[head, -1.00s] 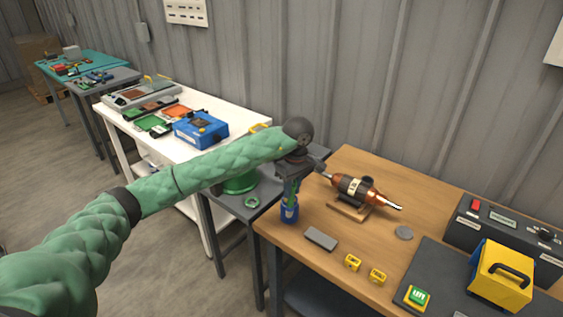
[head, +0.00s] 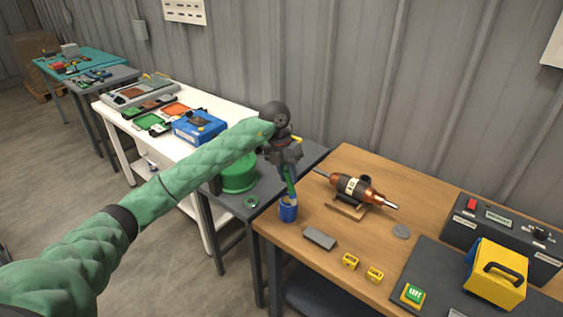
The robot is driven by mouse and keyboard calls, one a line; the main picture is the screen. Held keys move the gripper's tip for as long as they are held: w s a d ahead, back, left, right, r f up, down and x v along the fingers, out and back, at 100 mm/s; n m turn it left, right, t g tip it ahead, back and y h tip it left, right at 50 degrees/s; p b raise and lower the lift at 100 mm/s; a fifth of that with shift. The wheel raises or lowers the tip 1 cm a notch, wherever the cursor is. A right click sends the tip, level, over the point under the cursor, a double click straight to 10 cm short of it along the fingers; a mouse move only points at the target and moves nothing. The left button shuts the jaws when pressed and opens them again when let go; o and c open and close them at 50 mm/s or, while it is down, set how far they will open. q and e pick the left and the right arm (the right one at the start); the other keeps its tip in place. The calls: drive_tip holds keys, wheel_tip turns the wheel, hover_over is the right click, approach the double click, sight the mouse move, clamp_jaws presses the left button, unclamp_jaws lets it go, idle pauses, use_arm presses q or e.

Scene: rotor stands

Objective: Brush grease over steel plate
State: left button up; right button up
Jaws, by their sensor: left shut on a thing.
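My left gripper (head: 286,166) is shut on the green handle of a brush (head: 290,182), held roughly upright over the left end of the wooden table. The brush's lower end is at the mouth of a blue pot (head: 288,212); its bristles are hidden, and I cannot tell how deep they sit. A flat grey bar (head: 319,239), which looks like the steel plate, lies on the wood just right of and in front of the pot. My right gripper is not in view.
A copper-coloured rotor (head: 357,188) rests on a wooden stand behind the plate. Two yellow blocks (head: 350,261) and a grey disc (head: 401,231) lie to the right. A dark mat (head: 446,285) carries a green button and a yellow case (head: 497,274).

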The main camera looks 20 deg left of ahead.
use_arm(q)
drive_tip(key=n, duration=0.2)
drive_tip(key=n+t, duration=0.1)
drive_tip(key=shift+a+r+n, duration=0.2)
drive_tip(key=shift+r+n, duration=0.15)
drive_tip(key=shift+n, duration=0.05)
drive_tip(key=n, duration=0.1)
drive_tip(key=n+t, duration=0.1)
drive_tip(key=n, duration=0.1)
drive_tip(key=r+n, duration=0.1)
drive_tip(key=n, duration=0.1)
drive_tip(key=shift+w+a+t+p, duration=0.2)
drive_tip(key=shift+a+t+p, duration=0.1)
drive_tip(key=shift+a+p, duration=0.05)
drive_tip(key=shift+w+a+f+n+t+y+b, duration=0.1)
drive_tip(key=shift+a+f+n+t+y+b, duration=0.15)
drive_tip(key=shift+f+n, duration=0.75)
drive_tip(key=shift+w+a+f+n+t+y+b, duration=0.15)
drive_tip(key=shift+f+n+t, duration=0.3)
drive_tip(key=shift+n, duration=1.1)
drive_tip(key=shift+s+a+f+n+t+y+b, duration=0.1)
drive_tip(key=shift+a+f+n+t+y, duration=0.15)
drive_tip(key=shift+f+n, duration=0.8)
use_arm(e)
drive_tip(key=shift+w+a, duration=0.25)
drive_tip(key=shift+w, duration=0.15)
use_arm(q)
drive_tip(key=shift+d+r, duration=0.1)
drive_tip(key=shift+r, duration=0.1)
